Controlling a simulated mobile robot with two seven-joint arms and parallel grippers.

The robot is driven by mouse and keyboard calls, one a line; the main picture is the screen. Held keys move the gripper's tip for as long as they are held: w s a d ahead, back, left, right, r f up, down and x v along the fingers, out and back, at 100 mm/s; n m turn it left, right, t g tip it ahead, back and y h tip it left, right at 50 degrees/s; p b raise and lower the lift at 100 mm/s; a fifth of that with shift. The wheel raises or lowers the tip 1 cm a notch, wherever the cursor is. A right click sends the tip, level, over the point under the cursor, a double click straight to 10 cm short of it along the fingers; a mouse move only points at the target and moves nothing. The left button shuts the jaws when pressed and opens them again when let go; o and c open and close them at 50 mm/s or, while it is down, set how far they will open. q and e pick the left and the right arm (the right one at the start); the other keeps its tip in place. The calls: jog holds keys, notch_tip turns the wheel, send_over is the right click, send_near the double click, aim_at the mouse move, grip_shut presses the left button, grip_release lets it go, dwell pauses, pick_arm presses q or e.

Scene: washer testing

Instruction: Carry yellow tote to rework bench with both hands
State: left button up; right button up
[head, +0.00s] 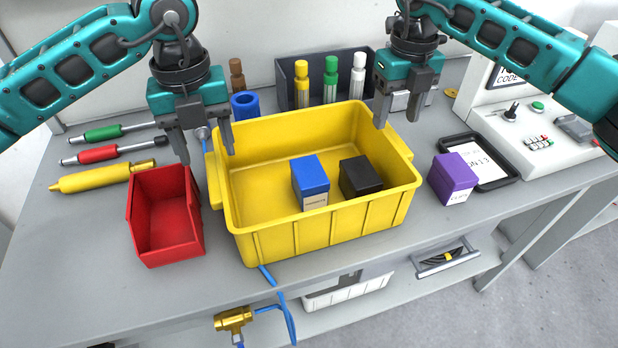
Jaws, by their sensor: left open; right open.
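The yellow tote (325,232) sits upright on a grey workbench (90,225), close to its front edge. A blue box (309,177) and a black box (360,178) stand inside it. My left gripper (207,157) is open with fingers pointing down, above the tote's left rim near the back corner; whether it touches the rim I cannot tell. My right gripper (396,124) is open with fingers pointing down, near the tote's back right corner. Which bench is the rework bench I cannot tell.
A red bin (165,232) stands left of the tote, near screwdrivers (110,153) and a yellow tool (95,178). A purple box (452,178) and a black tray (505,172) lie right. A dark holder with bottles (345,70) stands behind. A brass valve (234,319) hangs in front.

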aim_at(215, 174)
pick_arm(q)
notch_tip(215, 174, down, 6)
jog(key=shift+r, duration=0.15)
pick_arm(e)
notch_tip(215, 174, down, 6)
jog(key=shift+r, duration=0.15)
pick_arm(q)
grip_shut()
pick_arm(e)
grip_shut()
pick_arm(q)
jog(key=shift+r, duration=0.1)
pick_arm(e)
jog(key=shift+r, duration=0.15)
